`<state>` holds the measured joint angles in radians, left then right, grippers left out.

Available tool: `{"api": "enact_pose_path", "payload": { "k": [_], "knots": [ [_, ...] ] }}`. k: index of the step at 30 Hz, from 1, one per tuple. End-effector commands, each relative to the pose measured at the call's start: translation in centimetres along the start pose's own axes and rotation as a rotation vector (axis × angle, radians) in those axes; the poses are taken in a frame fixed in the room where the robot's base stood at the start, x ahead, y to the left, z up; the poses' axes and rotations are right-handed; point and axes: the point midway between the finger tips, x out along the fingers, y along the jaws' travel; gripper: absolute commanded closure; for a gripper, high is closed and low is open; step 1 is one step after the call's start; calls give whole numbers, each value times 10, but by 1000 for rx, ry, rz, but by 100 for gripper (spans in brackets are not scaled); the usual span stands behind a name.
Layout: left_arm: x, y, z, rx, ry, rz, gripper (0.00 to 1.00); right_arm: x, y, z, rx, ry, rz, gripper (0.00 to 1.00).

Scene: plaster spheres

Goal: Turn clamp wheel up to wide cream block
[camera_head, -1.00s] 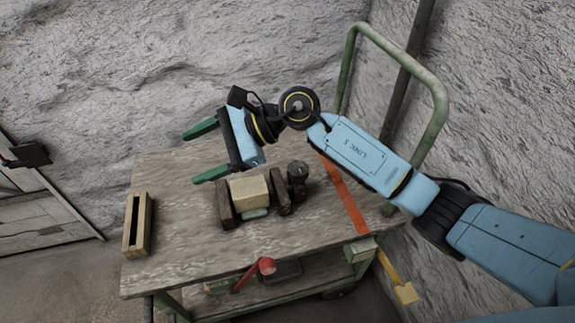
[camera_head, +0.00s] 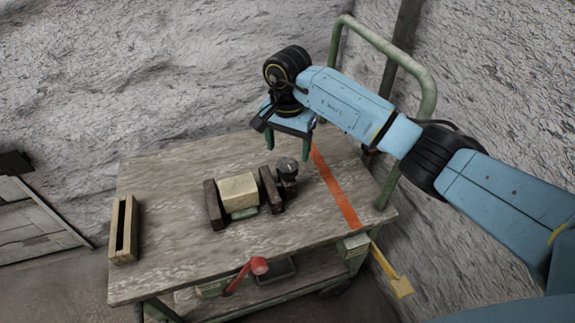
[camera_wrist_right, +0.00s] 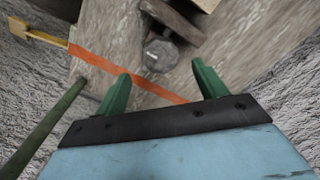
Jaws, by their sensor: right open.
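The clamp on the cart top has a left dark jaw (camera_head: 214,206) and a right dark jaw (camera_head: 269,190). The wide cream block (camera_head: 238,191) lies between them on a pale green piece, with a narrow gap seeming to show at the right jaw. My right gripper (camera_head: 288,152) is open and empty, pointing down just behind the wheel. In the wrist view its green fingers (camera_wrist_right: 163,83) are spread, with the wheel beyond them. My left gripper is out of view.
A slotted wooden block (camera_head: 124,229) stands at the cart's left edge. An orange strip (camera_head: 335,187) crosses the top right of the clamp. A green handle rail (camera_head: 427,85) rises at the right. A red-knobbed lever (camera_head: 259,265) and a yellow piece (camera_head: 402,287) sit at the front.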

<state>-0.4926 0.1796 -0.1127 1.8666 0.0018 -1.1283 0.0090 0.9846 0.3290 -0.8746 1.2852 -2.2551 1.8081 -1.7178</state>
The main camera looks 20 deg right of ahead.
Motion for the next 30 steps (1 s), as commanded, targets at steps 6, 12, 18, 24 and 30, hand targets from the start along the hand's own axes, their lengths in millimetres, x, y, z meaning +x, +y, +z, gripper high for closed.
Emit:
{"api": "enact_pose_path", "payload": {
  "k": [6,12,18,24,30],
  "knots": [
    [-21,9,-12,-4,18,14,16,42,0,1,0,-2,0,29],
    [-33,12,-16,-6,24,19,16,57,0,0,1,-1,-2,29],
    [-36,12,-18,-6,26,20,16,59,0,0,0,0,-2,29],
    [-36,12,-18,-6,26,20,16,59,0,0,0,0,-2,39],
    [-36,12,-18,-6,27,20,16,59,0,0,0,0,-2,66]
  ]
}}
